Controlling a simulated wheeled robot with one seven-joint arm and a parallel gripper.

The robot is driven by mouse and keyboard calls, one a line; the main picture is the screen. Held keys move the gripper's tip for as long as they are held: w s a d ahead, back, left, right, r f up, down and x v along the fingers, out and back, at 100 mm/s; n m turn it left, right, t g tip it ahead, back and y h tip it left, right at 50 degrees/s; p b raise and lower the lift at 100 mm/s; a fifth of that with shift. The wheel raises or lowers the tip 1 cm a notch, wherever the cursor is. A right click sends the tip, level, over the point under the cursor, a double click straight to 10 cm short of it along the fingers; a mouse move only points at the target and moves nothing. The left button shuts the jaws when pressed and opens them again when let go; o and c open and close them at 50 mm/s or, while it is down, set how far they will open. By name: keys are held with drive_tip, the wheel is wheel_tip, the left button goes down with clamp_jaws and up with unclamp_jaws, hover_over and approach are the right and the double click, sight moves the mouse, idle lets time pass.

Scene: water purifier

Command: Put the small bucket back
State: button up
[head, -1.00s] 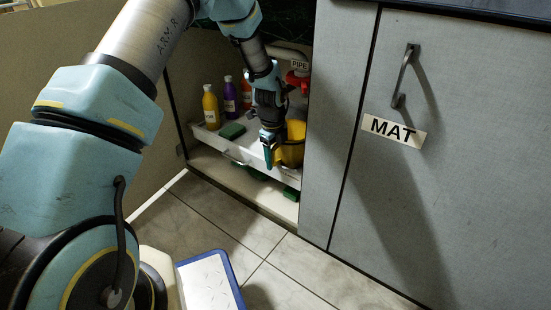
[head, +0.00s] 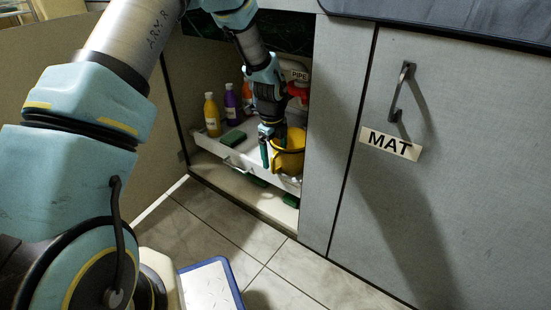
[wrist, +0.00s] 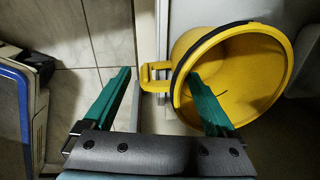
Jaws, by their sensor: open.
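The small yellow bucket (head: 291,160) is at the front right of a white pull-out tray (head: 240,159) inside the open cabinet. In the wrist view the bucket (wrist: 240,80) shows its open mouth, a dark band near the rim and a yellow lug on its left side. My gripper (head: 272,148) is open at the bucket's left side; it also shows in the wrist view (wrist: 158,73). The right finger overlaps the bucket's mouth, and the left finger is outside it. The lug lies between the fingers. I cannot tell whether either finger touches the bucket.
Yellow (head: 211,115), purple (head: 231,102) and orange bottles stand at the tray's back left, with a green block (head: 233,137) before them. A red-and-white pipe fitting (head: 298,90) is behind the bucket. The cabinet's right panel is close. A blue-edged scale (head: 210,283) is on the floor.

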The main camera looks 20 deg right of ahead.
wheel_tip(320, 180, up, 3)
drive_tip(key=shift+a+f+p, duration=0.1)
drive_tip(key=shift+a+p, duration=0.05)
drive_tip(key=shift+p, duration=0.2)
drive_tip(key=a+r+n, duration=0.5)
drive_tip(key=a+n, duration=0.1)
drive_tip(key=a, duration=0.3)
drive_tip(key=a+r+n, duration=0.5)
drive_tip(key=a+n, duration=0.2)
drive_tip(key=a, duration=0.2)
drive_tip(key=s+a+r+n, duration=0.2)
drive_tip(key=s+a+n, duration=0.3)
drive_tip(key=a+n, duration=0.3)
drive_tip(key=s+a+r+n+t, duration=0.1)
drive_tip(key=s+a+r+n, duration=0.2)
drive_tip(key=a+n, duration=0.6)
drive_tip(key=s, duration=0.2)
drive_tip(key=shift+s+a+r+y, duration=0.25)
drive_tip(key=shift+s+a+y, duration=0.05)
drive_tip(key=shift+a, duration=0.05)
